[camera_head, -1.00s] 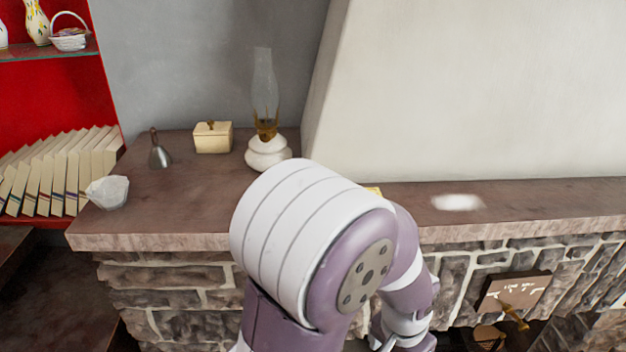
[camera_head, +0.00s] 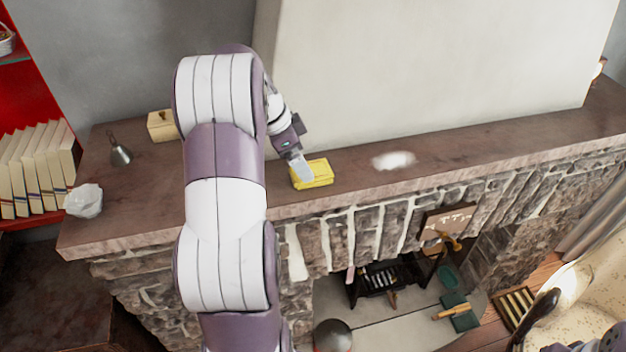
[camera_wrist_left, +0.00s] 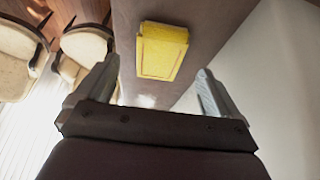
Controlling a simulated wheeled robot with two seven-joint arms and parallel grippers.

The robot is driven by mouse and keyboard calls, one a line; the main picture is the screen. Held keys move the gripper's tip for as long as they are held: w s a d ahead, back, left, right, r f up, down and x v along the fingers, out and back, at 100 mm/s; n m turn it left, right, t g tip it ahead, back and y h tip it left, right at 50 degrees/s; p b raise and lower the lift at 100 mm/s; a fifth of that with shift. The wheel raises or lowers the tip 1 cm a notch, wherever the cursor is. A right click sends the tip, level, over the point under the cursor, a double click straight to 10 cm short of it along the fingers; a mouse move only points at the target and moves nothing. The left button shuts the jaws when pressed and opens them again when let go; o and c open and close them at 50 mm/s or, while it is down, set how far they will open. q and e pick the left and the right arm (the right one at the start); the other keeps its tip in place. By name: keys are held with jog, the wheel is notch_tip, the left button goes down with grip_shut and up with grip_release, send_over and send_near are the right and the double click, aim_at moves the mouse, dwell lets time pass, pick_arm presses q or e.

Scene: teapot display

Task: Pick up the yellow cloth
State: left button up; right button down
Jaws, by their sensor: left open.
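The yellow cloth (camera_head: 314,176) lies folded on the stone mantel (camera_head: 350,178), in front of the white chimney wall. In the left wrist view the cloth (camera_wrist_left: 162,50) is beyond the fingertips, roughly centred between them. My left gripper (camera_head: 299,166) is at the cloth's left side in the head view, with a finger overlapping its edge. It also shows in the left wrist view (camera_wrist_left: 150,85), open and empty, its two fingers wide apart. I cannot tell whether a finger touches the cloth.
A white patch (camera_head: 394,160) lies on the mantel right of the cloth. The chimney wall (camera_head: 430,70) rises close behind. The mantel's right stretch is clear.

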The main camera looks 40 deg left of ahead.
pick_arm(q)
jog(key=shift+w+d+f+p, duration=0.25)
jog(key=shift+w+d+p, duration=0.15)
jog(key=shift+p, duration=0.45)
jog(key=p+x, duration=0.1)
jog(key=x, duration=0.2)
jog(key=shift+s+a+f, duration=0.1)
jog(key=shift+s+a, duration=0.05)
jog(key=shift+a, duration=0.05)
jog(key=shift+f, duration=0.35)
jog(key=shift+d, duration=0.1)
jog(key=c, duration=1.1)
jog(key=shift+r, duration=0.1)
